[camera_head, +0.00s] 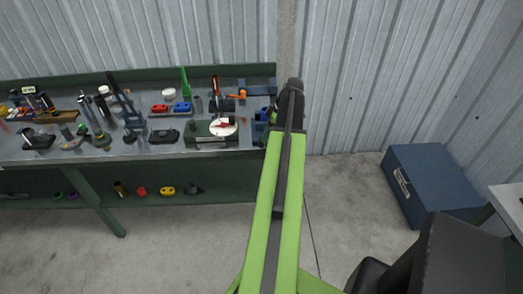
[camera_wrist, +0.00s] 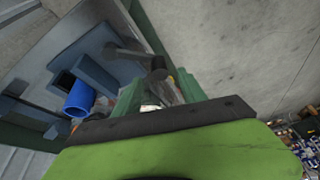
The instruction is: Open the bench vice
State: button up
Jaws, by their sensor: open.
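A dark blue bench vice (camera_head: 259,129) shows at the right end of the workbench, mostly hidden by my green arm. In the wrist view, what looks like the blue-grey vice (camera_wrist: 95,72) lies at upper left. A grey bar with a dark round end, perhaps its handle (camera_wrist: 130,54), juts out to the right. How far its jaws stand apart is unclear. My gripper (camera_head: 290,92) is at the dark end of my arm, beside the bench's right end. It is open and seems empty; its fingertips are hard to make out.
In the wrist view a bright blue cylinder (camera_wrist: 78,100) is close by the vice. A blue chest (camera_head: 432,178) stands right; the floor between is clear.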

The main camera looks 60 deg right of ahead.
jog(key=b+x, duration=0.3)
jog(key=x, duration=0.2)
jog(key=shift+f, duration=0.25)
jog(key=shift+r, duration=0.1)
jog(key=shift+c, duration=0.4)
grip_shut()
jog(key=shift+a, duration=0.1)
dwell(0.3)
